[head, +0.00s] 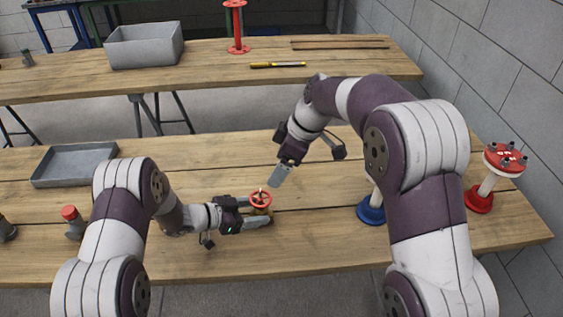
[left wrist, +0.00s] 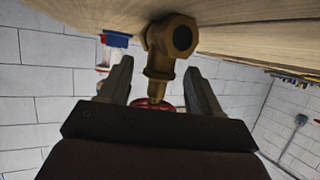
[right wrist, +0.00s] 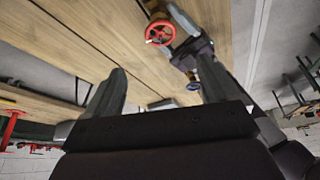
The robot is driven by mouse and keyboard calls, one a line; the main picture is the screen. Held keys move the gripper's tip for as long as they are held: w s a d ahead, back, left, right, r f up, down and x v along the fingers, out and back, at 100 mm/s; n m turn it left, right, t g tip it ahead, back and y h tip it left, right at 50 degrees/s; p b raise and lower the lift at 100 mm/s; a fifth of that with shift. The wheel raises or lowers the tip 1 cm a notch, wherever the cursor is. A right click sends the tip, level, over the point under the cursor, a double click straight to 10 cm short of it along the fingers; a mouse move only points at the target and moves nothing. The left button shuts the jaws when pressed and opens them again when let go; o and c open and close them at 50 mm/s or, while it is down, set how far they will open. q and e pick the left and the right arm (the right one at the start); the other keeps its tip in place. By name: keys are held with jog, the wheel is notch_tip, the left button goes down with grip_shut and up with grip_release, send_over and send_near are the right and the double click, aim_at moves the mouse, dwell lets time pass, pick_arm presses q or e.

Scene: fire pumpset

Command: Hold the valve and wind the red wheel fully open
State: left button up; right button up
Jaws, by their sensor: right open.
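The brass valve (left wrist: 172,42) stands on the near workbench, with its red wheel (head: 260,198) on top. My left gripper (head: 256,213) reaches in low from the left. Its two fingers are open on either side of the valve, and the left wrist view shows gaps between them and the brass body. My right gripper (head: 280,176) is open and empty, above and to the right of the wheel. The right wrist view shows the red wheel (right wrist: 160,33) beyond the open fingers, apart from them.
A grey tray (head: 75,165) lies at the bench's left, with a red-topped fitting (head: 72,222) nearby. A blue-flanged pipe (head: 371,211) and a red-flanged pipe (head: 481,199) stand to the right. The rear bench holds a grey bin (head: 145,46) and a red stand (head: 237,27).

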pick_arm(q)
jog(key=s+a+r+n+t+y+p, duration=0.1)
jog(key=a+r+n+t+y, duration=0.15)
jog(key=a+r+y, duration=0.4)
jog(key=a+r+n+t+y, duration=0.1)
jog(key=a+r+n+y, duration=0.2)
jog(key=a, duration=0.7)
jog(key=s+r+n+g+y, duration=0.1)
jog(key=s+n+g, duration=0.2)
jog(key=s, duration=0.8)
jog(key=s+r+n+g+y+p, duration=0.1)
jog(key=s+n+g, duration=0.3)
jog(key=s, duration=0.7)
jog(key=shift+s+d+r+n+y, duration=0.25)
jog(key=shift+r+n+y, duration=0.1)
jog(key=shift+r+y, duration=0.15)
pick_arm(e)
jog(key=s+d+f+m+h, duration=0.2)
jog(key=s+d+m, duration=0.4)
jog(key=s, duration=0.5)
jog(key=s+d+f+m+h, duration=0.2)
jog(key=s+d+m, duration=0.5)
jog(key=s, duration=0.4)
jog(key=shift+s+f+m, duration=0.4)
jog(key=shift+f+m, duration=0.2)
jog(key=shift+f, duration=0.1)
